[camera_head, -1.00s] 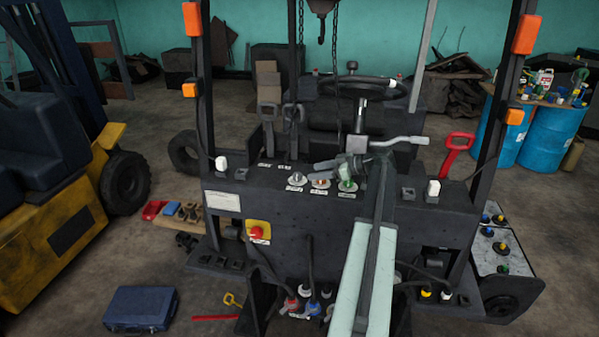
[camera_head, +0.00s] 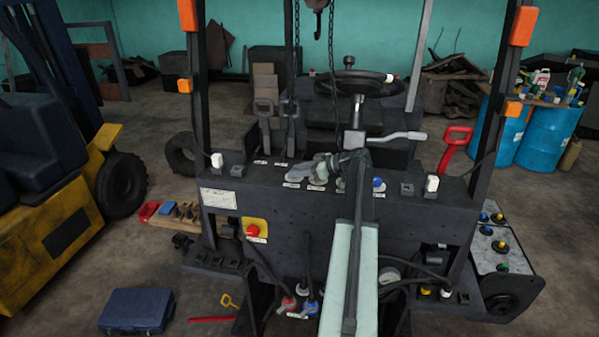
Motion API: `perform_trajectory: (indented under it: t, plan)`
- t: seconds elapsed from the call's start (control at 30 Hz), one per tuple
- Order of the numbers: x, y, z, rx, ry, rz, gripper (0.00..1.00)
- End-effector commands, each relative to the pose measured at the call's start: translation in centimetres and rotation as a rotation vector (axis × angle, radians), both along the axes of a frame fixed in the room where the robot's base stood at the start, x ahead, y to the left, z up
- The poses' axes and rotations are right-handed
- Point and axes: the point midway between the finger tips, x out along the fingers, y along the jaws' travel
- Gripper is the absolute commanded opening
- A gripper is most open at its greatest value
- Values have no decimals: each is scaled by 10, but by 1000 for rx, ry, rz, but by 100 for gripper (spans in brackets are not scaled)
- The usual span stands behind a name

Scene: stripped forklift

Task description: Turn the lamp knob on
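The stripped forklift's dark control panel (camera_head: 270,212) faces me, with a row of small knobs on white labels along its top. The labels are too small to read, so I cannot tell which knob is the lamp knob. My gripper (camera_head: 302,172) points left over the left part of the row. It covers much of the left knobs; a grey knob base (camera_head: 317,187) shows just below it. The green knob is mostly hidden behind my wrist. A blue knob (camera_head: 379,183) shows right of my arm. I cannot tell whether the fingers touch a knob or are open.
A steering wheel (camera_head: 355,82) and grey lever (camera_head: 395,136) rise behind the row. Two dark levers (camera_head: 264,112) stand left, a red handle (camera_head: 456,142) right. A red button (camera_head: 252,231) on yellow sits lower on the panel. Posts flank the panel.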

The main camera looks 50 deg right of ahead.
Motion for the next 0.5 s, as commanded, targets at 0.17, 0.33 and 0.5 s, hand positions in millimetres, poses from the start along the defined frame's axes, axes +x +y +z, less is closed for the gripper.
perform_trajectory:
  t: [0.17,0.33,0.5]
  plan:
    - [-3,-4,0,0,0,-5,0]
    - [-3,-1,0,0,0,-24,0]
    - [-4,2,0,-1,0,-91,0]
